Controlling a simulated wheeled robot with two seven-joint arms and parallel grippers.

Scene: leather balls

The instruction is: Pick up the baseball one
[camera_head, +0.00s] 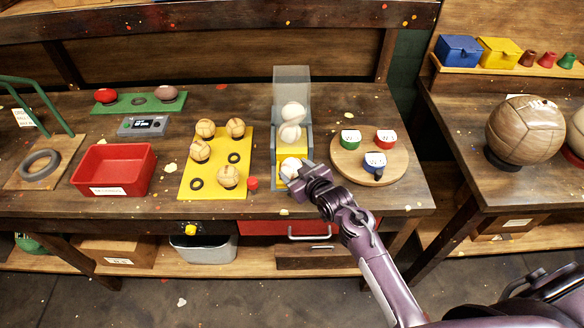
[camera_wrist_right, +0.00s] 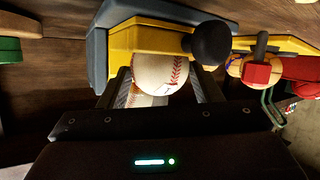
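A white baseball with red stitching (camera_wrist_right: 160,72) sits at the yellow-and-grey mouth of a dispenser in the right wrist view. In the head view this baseball (camera_head: 290,166) lies at the foot of the dispenser (camera_head: 279,150), partly covered by my gripper. Two more white balls (camera_head: 292,112) are stacked above it behind a clear panel. My right gripper (camera_head: 292,174) is at the lowest ball, open, with one finger on each side of it; in the right wrist view, its fingers (camera_wrist_right: 164,88) appear slightly apart from the ball. My left gripper is not in view.
A yellow mat (camera_head: 216,188) with several tan balls and black rings lies left of the dispenser. A red knob (camera_head: 253,183) stands between them. A round wooden board (camera_head: 346,168) with three small cups is close on the right. A red bin (camera_head: 114,170) stands farther left.

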